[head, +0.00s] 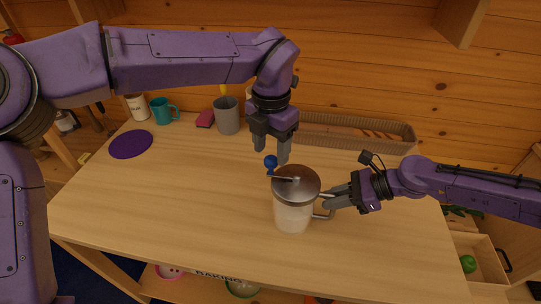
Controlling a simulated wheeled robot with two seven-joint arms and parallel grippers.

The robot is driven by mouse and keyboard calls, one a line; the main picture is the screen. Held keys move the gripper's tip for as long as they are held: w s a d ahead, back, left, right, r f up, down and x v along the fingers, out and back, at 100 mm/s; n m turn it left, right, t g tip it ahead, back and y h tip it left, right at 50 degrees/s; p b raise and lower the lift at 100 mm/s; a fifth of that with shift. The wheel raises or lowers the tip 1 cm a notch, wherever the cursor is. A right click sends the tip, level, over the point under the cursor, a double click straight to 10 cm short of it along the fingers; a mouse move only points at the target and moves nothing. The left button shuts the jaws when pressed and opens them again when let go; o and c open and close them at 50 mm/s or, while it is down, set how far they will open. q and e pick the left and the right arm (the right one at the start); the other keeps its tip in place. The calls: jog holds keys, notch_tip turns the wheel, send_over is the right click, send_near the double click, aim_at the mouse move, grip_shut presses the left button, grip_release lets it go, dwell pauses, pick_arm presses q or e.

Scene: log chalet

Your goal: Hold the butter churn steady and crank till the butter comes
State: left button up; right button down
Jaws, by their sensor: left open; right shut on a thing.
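The butter churn (293,213) stands upright on the wooden table, a pale jar with a grey metal lid. A crank (284,179) on the lid reaches left and ends in a blue knob (270,161). My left gripper (271,160) is open, pointing down from above, with its fingers around or just behind the knob; I cannot tell if they touch it. My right gripper (330,203) comes in from the right and is shut on the churn's side handle (323,213). The fingers partly hide the handle.
Along the back stand a grey cup (227,117) with something yellow in it, a teal mug (160,110), a white canister (138,107) and a long wicker basket (340,132). A purple disc (131,144) lies at left. The tabletop around the churn is clear.

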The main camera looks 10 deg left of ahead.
aim_at(271, 157)
pick_arm(q)
jog(key=shift+f, duration=1.55)
jog(key=c, duration=0.8)
